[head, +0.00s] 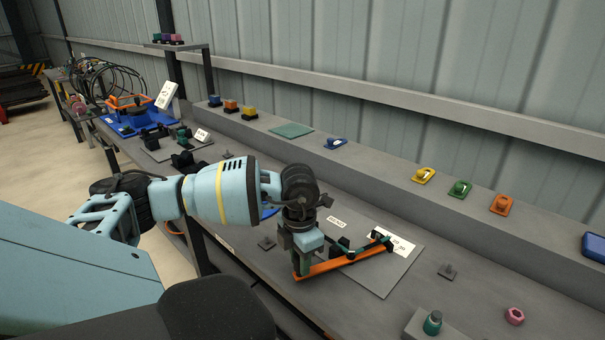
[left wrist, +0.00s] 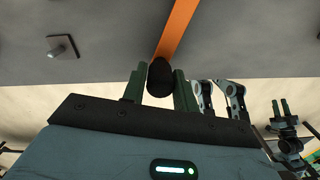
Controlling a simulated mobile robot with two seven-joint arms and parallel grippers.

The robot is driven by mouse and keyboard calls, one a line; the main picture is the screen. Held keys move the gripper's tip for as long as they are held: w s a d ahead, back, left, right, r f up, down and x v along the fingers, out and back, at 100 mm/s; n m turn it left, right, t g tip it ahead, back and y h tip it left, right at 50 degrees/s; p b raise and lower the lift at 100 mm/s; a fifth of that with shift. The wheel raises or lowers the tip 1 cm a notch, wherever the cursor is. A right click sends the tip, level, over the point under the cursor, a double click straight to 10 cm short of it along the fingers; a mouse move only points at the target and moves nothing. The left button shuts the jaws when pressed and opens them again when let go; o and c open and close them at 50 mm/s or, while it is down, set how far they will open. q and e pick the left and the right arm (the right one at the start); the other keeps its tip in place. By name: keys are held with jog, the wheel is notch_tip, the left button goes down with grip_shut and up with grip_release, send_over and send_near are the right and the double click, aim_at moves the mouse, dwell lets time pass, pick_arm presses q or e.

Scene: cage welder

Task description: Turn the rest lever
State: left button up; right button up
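The rest lever is a long orange bar (head: 335,265) lying over a grey plate on the bench. It runs from under my left gripper to a dark fitting (head: 380,238) at its right end. In the left wrist view the orange bar (left wrist: 178,28) runs up from a black knob (left wrist: 160,80). My left gripper (head: 300,262) points down at the bar's near end. In the left wrist view its dark green fingers (left wrist: 160,88) stand on both sides of the knob and appear to touch it. My right gripper (left wrist: 281,107) shows small at the right there, its fingers apart and empty.
The grey plate (head: 385,280) carries white labels. Coloured pieces line the raised back ledge (head: 385,165). A blue fixture (head: 125,122) is farther left.

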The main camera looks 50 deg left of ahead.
pick_arm(q)
jog(key=o, duration=0.4)
pick_arm(e)
jog(key=shift+w, duration=0.1)
pick_arm(q)
notch_tip(320, 180, up, 7)
jog(key=shift+r, duration=0.45)
pick_arm(e)
jog(key=shift+s+f, duration=0.1)
jog(key=shift+s, duration=0.3)
jog(key=shift+w, duration=0.3)
pick_arm(q)
jog(key=shift+s+f, duration=0.1)
pick_arm(e)
jog(key=shift+s, duration=0.1)
